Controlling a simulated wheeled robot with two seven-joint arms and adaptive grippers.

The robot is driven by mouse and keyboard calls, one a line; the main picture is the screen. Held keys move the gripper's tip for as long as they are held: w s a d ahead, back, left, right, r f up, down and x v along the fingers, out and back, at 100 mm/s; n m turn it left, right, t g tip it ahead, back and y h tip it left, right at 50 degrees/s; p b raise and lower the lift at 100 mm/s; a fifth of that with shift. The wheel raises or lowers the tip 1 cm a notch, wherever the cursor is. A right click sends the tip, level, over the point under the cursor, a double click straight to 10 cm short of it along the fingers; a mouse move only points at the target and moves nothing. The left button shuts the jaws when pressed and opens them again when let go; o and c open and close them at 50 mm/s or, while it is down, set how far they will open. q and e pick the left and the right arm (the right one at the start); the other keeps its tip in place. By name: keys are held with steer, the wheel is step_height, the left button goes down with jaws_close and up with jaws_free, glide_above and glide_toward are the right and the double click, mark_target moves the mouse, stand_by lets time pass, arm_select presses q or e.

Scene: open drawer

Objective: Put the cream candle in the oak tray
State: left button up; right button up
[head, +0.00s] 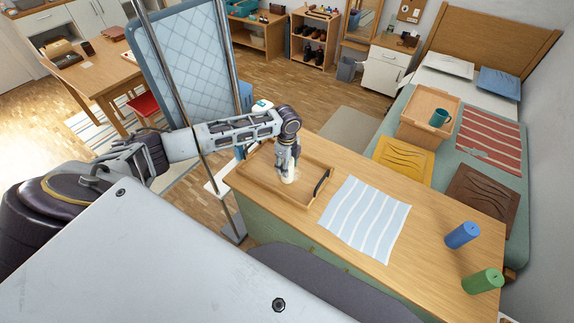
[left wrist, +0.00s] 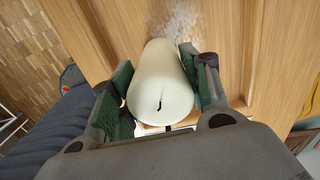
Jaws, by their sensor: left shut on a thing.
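The cream candle (head: 289,178) is between the fingers of my left gripper (head: 288,168). The left wrist view shows the candle (left wrist: 162,82) end-on with its dark wick, and the green-padded fingers of the gripper (left wrist: 161,92) are shut on its two sides. In the head view the candle is inside the outline of the oak tray (head: 295,204), which lies on the wooden table top. The tray has a dark handle at its right end. I cannot tell whether the candle's base touches the tray floor. My right gripper does not show.
A blue striped cloth (head: 366,217) lies right of the tray. A blue candle (head: 462,235) and a green candle (head: 483,281) are near the table's right end. A bed with a wooden tray (head: 416,132) and a teal mug (head: 440,118) is behind. A tall panel (head: 182,75) stands at the left.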

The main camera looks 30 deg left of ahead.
arm_select(q)
steer(key=o, duration=1.2)
steer(key=shift+f, duration=0.1)
step_height(320, 180, up, 12)
steer(key=shift+r+b, duration=0.15)
steer(key=shift+b, duration=0.2)
